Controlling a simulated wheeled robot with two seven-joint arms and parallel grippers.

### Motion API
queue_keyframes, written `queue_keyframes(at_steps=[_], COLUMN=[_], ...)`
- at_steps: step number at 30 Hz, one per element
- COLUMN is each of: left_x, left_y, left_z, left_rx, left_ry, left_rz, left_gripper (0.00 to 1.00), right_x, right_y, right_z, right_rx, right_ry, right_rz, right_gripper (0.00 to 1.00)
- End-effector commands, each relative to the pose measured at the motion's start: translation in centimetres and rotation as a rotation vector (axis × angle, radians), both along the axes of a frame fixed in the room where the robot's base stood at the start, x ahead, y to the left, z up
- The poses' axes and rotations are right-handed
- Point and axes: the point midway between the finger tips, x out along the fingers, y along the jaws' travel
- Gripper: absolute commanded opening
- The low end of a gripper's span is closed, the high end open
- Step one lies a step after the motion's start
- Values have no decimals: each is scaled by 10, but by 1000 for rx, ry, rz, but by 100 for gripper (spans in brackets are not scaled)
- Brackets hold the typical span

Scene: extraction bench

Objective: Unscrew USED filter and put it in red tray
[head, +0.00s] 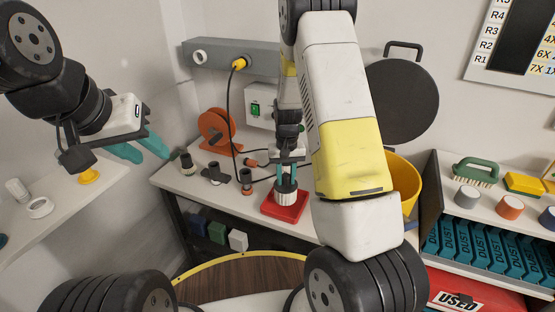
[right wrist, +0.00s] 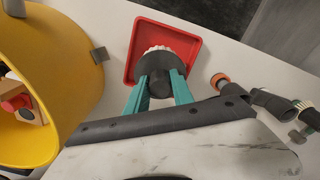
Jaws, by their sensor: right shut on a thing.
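The used filter (head: 286,196) has a white pleated body and a dark cap. My right gripper (head: 287,172) points down and is shut on the cap, holding the filter upright over the red tray (head: 297,214). I cannot tell whether its base touches the tray floor. In the right wrist view, the teal fingers (right wrist: 160,88) grip the dark cap of the filter (right wrist: 158,68), with the red tray (right wrist: 190,47) around it and white pleats at its far edge.
A yellow bucket (head: 404,180) stands right of the tray, also close in the right wrist view (right wrist: 45,75). Several dark fittings (head: 214,173) stand left of the tray. An orange reel (head: 215,129) is behind them. A shelf with brushes and caps is at right.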

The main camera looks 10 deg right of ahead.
Motion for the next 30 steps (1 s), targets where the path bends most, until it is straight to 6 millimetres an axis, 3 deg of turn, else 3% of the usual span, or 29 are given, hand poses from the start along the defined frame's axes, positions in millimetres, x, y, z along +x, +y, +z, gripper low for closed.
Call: queue_keyframes(at_steps=[27,28,30], left_x=[0,0,0], left_y=[0,0,0], left_z=[0,0,0], left_rx=[0,0,0], left_ry=[0,0,0], left_rz=[0,0,0], left_gripper=[36,36,36], right_x=[0,0,0], right_y=[0,0,0], right_z=[-10,-10,-10], right_rx=[0,0,0], right_ry=[-1,-1,-1], right_rz=[0,0,0], right_gripper=[0,34,48])
